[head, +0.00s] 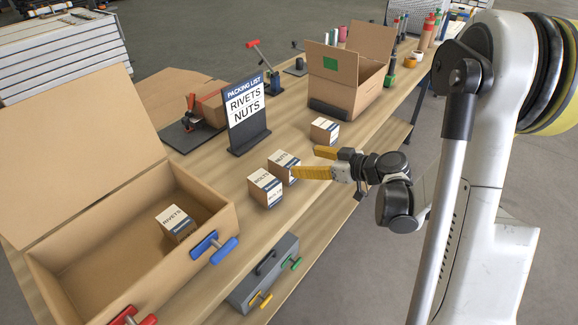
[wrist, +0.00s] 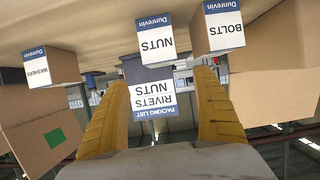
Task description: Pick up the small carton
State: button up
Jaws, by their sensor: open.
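Small cartons stand on the wooden table. The NUTS carton (head: 283,166) is just beyond my gripper's tips, with the BOLTS carton (head: 265,189) close to its front left and a third carton (head: 324,131) further back. A RIVETS carton (head: 175,223) sits inside the large open box. My gripper (head: 308,163) is open and empty, its yellow fingers pointing left toward the NUTS carton. The wrist view is upside down: the NUTS carton (wrist: 155,42) shows above the gap between the fingers (wrist: 161,85), BOLTS (wrist: 218,30) right, WASHERS (wrist: 50,68) left.
The large open box (head: 60,245) fills the table's near left. A PACKING LIST sign (head: 245,112) reading RIVETS, NUTS stands behind the cartons. A smaller open box (head: 345,80) stands further back. A grey toolbox (head: 263,276) is at the front. Bare table lies around the cartons.

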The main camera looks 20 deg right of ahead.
aim_at(287, 160)
jog(key=b+x, duration=0.1)
jog(key=x, duration=0.3)
jog(key=shift+a+f, duration=0.1)
jog(key=shift+a, duration=0.05)
jog(key=b+x, duration=0.1)
jog(key=x, duration=0.1)
jog(key=b+x, duration=0.1)
jog(key=x, duration=0.1)
jog(key=shift+w+a+f, duration=0.1)
jog(key=shift+a+f, duration=0.1)
jog(key=shift+f, duration=0.3)
jog(key=shift+w+a, duration=0.15)
jog(key=shift+w, duration=0.1)
jog(key=shift+r, duration=0.1)
jog(key=c, duration=1.5)
